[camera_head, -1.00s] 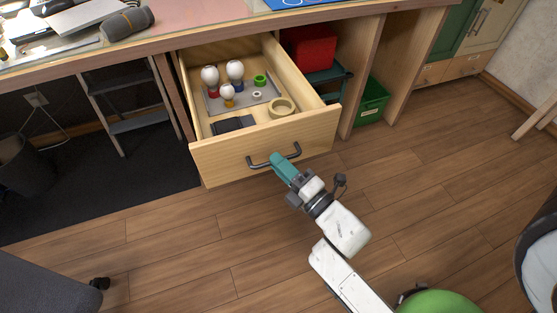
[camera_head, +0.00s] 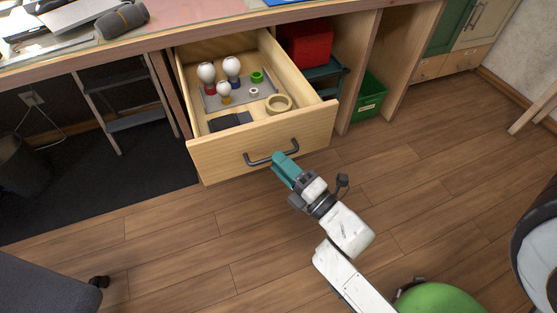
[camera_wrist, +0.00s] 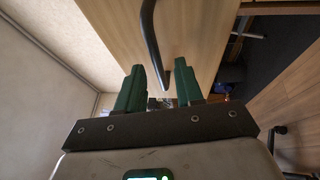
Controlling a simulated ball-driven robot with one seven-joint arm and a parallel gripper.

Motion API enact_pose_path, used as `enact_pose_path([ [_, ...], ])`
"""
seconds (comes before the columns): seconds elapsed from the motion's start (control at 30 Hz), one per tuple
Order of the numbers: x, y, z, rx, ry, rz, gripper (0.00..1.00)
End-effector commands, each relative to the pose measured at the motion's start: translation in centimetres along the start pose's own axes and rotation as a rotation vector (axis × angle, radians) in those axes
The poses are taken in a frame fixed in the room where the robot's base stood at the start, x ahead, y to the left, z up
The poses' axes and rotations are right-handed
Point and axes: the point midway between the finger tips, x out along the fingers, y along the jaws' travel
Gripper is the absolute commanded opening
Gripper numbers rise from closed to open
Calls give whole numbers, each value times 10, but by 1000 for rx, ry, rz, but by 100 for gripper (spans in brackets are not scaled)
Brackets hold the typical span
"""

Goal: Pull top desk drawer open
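The top desk drawer (camera_head: 262,141) is pulled well out from under the desk, so its inside shows in the head view. Its wooden front bears a dark curved handle (camera_head: 259,159), which also shows in the wrist view (camera_wrist: 151,40). My gripper (camera_head: 281,159) is at the right part of the handle. In the wrist view my two green fingers (camera_wrist: 160,82) are apart, with a gap between them. The handle's near end lies in line with that gap, just past the fingertips. I cannot tell whether a finger touches it.
The drawer holds white bulbs (camera_head: 206,73), a tape roll (camera_head: 279,104) and a grey tray (camera_head: 240,93). A red box (camera_head: 307,43) and a green crate (camera_head: 368,98) stand in the shelves to the right. The wooden floor (camera_head: 440,160) is open in front. A chair (camera_head: 45,290) is at lower left.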

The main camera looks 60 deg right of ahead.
Motion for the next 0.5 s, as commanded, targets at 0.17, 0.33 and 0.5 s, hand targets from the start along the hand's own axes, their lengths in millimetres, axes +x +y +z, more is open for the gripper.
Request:
enact_pose_path([
  [0.17, -36, 0, 1, 1, -3, -6, 36],
  [0.33, -67, 0, 0, 0, -2, -5, 36],
  [0.5, -86, 0, 0, -1, -2, -3, 36],
])
